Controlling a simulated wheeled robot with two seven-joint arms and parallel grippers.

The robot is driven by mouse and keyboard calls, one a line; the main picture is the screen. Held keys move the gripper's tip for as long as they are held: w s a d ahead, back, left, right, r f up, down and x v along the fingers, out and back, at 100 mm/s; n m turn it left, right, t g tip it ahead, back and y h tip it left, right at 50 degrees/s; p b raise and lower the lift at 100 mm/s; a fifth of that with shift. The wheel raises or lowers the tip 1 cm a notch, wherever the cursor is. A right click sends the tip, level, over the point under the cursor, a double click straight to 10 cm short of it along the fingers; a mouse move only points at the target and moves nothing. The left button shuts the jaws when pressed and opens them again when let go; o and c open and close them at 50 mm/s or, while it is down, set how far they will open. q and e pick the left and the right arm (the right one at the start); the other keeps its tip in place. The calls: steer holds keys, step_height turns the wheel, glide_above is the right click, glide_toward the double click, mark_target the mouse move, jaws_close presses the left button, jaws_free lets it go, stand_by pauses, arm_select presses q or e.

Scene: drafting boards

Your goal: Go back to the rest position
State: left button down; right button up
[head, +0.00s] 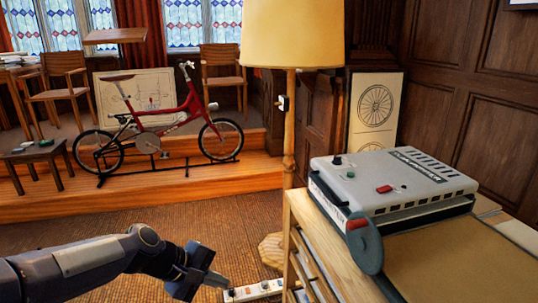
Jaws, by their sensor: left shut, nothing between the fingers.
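My left arm comes in from the lower left, and its gripper (214,279) is shut and empty. It is low in the view, above the brown carpet, just left of a white power strip (254,291) on the floor. The fingers point right, and no contact with the strip can be made out. My right gripper is not in view.
A wooden cabinet (296,235) at right carries a grey machine (395,181) with a red switch. A floor lamp (293,35) stands behind it. A red bicycle (160,125) stands on a raised wooden platform. Open carpet (150,217) lies between.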

arm_select(q)
steer(key=s+a+m+t+y, duration=0.15)
steer(key=s+a+m, duration=0.3)
steer(key=s, duration=0.75)
steer(key=s+a+m+y, duration=0.2)
steer(key=s+a+m, duration=0.25)
steer(key=s, duration=0.75)
step_height(320, 180, up, 14)
steer(key=p, duration=1.4)
steer(key=shift+w, duration=0.3)
steer(key=shift+a, duration=0.1)
